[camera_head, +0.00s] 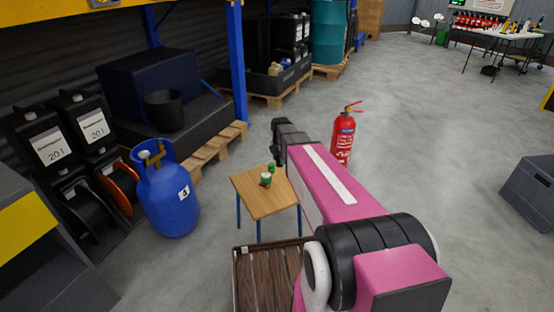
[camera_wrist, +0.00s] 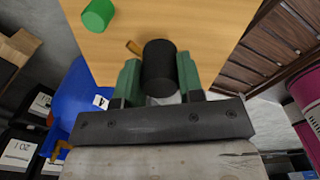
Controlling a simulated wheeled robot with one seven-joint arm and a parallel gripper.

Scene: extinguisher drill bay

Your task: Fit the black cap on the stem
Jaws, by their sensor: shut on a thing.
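In the wrist view my gripper (camera_wrist: 160,80) has its two green fingers shut on the black cap (camera_wrist: 160,62), a short dark cylinder, over the edge of a small wooden table (camera_wrist: 200,25). A small brass-coloured piece (camera_wrist: 133,47) shows just beyond the cap; I cannot tell if it is part of the stem, and the cap hides what lies behind it. A green cylinder (camera_wrist: 98,15) sits on the table, apart from the cap. In the head view the table shows with a small green piece with a pale top (camera_head: 266,180) on it.
A blue gas bottle (camera_head: 170,197) stands just left of the table. A slatted wooden crate (camera_head: 262,280) is in front of it. A red extinguisher (camera_head: 343,138) stands on the floor to the right. Open floor lies further right.

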